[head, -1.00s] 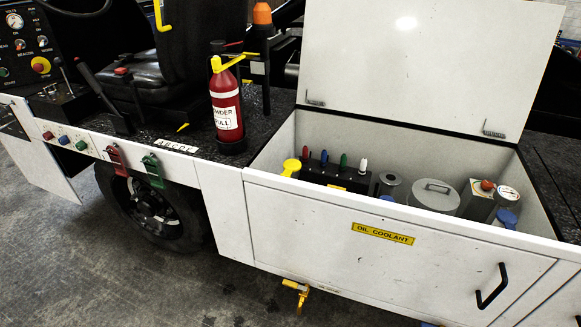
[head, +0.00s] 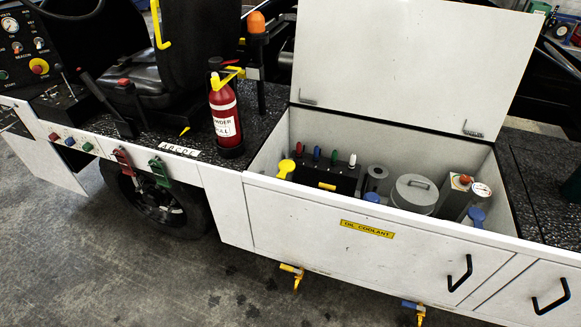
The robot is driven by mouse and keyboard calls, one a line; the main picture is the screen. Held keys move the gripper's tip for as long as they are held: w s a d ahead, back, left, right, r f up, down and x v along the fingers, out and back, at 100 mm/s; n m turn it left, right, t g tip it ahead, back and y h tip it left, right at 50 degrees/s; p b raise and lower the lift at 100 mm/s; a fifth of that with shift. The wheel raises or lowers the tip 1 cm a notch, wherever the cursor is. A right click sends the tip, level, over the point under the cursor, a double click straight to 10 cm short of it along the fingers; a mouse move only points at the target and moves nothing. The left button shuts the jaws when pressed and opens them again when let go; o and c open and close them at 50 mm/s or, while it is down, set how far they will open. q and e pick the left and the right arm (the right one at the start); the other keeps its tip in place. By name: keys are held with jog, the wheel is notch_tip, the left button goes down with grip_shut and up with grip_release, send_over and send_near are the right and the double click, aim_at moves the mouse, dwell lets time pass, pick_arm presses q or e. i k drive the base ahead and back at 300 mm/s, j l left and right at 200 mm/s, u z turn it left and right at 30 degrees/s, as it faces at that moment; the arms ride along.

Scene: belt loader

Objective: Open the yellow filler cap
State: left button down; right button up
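The yellow filler cap (head: 286,167) sits at the left end of the open white compartment (head: 262,160), close to its front left corner. It looks like a round yellow top on a narrower yellow neck; I cannot tell from here whether it is loose. The compartment's lid (head: 400,65) stands raised behind it. Neither of my grippers can be made out in the head view. Nothing touches the cap.
Right of the cap are a black block (head: 325,178) with several coloured knobs, a round grey lid (head: 414,190) and blue caps (head: 477,215). A red extinguisher (head: 225,112) stands left of the compartment. A dark, unclear shape (head: 572,186) cuts the right edge.

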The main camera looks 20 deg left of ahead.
aim_at(285, 166)
jog(key=i+l, duration=0.45)
jog(key=i+l+u, duration=0.15)
jog(key=i+l, duration=0.25)
jog(key=l, duration=0.3)
